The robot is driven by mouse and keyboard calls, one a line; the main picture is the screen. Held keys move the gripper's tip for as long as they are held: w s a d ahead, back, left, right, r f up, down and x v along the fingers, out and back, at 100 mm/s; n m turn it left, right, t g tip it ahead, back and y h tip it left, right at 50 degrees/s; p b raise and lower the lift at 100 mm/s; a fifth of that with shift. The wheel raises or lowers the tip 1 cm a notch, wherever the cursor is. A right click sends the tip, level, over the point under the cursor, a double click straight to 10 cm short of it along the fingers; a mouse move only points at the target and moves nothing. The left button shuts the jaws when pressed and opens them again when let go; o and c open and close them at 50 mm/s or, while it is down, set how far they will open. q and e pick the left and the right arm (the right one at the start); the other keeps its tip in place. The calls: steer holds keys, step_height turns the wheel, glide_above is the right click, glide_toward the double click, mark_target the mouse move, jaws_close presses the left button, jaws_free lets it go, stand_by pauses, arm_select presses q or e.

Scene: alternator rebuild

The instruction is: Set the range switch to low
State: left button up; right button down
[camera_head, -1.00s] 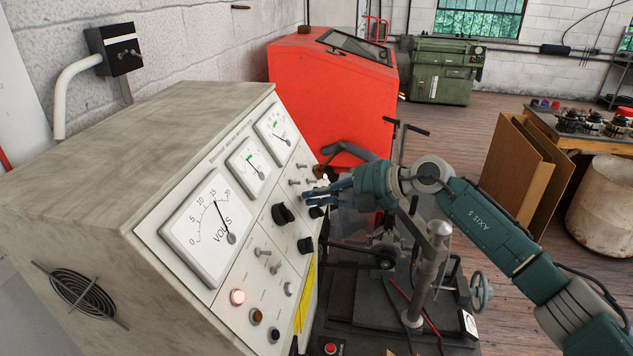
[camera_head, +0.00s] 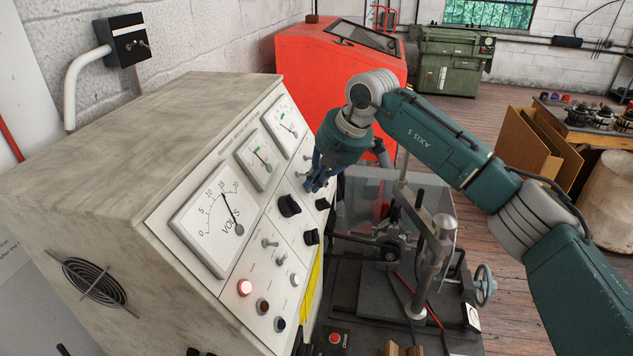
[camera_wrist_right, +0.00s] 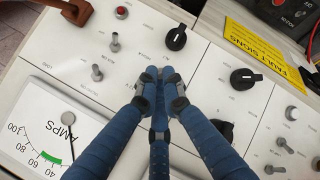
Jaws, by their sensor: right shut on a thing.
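The tester's sloped control panel (camera_head: 258,222) carries gauges, knobs and small toggle switches. My right gripper (camera_head: 318,184) is against the upper right part of the panel. In the right wrist view its blue fingers (camera_wrist_right: 160,76) meet at the panel face, closed on a small part that they hide. This may be the range switch; its lever and setting cannot be seen. Two metal toggles, one upper (camera_wrist_right: 115,40) and one lower (camera_wrist_right: 97,73), stand left of the fingertips. A black rotary knob (camera_wrist_right: 176,38) is close above them. My left gripper is not in view.
More black knobs (camera_head: 289,205) and a lit red lamp (camera_head: 244,287) are on the panel. A machine stand with a metal post (camera_head: 432,270) is right of the cabinet, below my right arm. A red cabinet (camera_head: 305,75) stands behind.

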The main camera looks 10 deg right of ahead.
steer(key=shift+f, duration=0.1)
stand_by(0.3)
steer(key=c, duration=2.2)
jaws_free()
